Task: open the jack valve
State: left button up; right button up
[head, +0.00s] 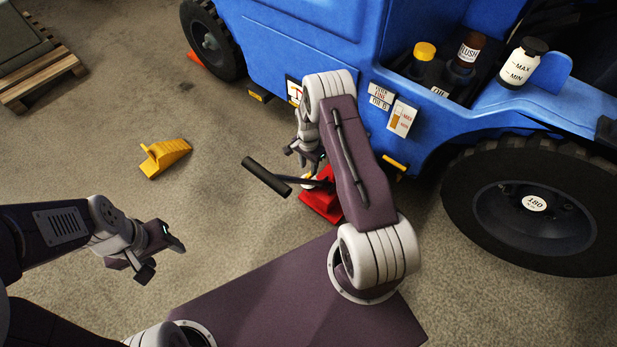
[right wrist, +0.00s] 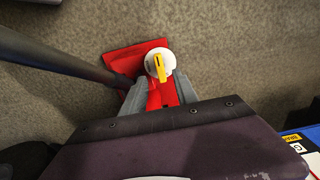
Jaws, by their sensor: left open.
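The red jack (head: 322,203) stands on the floor beside the blue vehicle, partly hidden behind my right arm. Its black-gripped handle (head: 267,177) sticks out to the left. In the right wrist view the jack valve is a round white knob (right wrist: 152,62) with a yellow bar across it, on the red jack body (right wrist: 120,62). My right gripper (head: 308,152) is above the jack. In the right wrist view its two grey fingers (right wrist: 160,88) are apart, with the knob just beyond and between their tips; contact cannot be told. My left gripper (head: 162,256) is open and empty, low at left.
The blue vehicle (head: 300,40) with a large black wheel (head: 535,205) fills the upper right. Bottles (head: 522,64) stand in its side tray. A yellow wheel chock (head: 163,157) lies on the floor. A wooden pallet (head: 42,78) is far left. Floor between is clear.

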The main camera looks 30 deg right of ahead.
aim_at(308, 175)
notch_tip(308, 175, down, 6)
jog(key=b, duration=0.3)
jog(key=shift+r, duration=0.1)
pick_arm(q)
notch_tip(308, 175, down, 4)
jog(key=shift+f, duration=0.1)
pick_arm(e)
jog(key=shift+r, duration=0.1)
grip_shut()
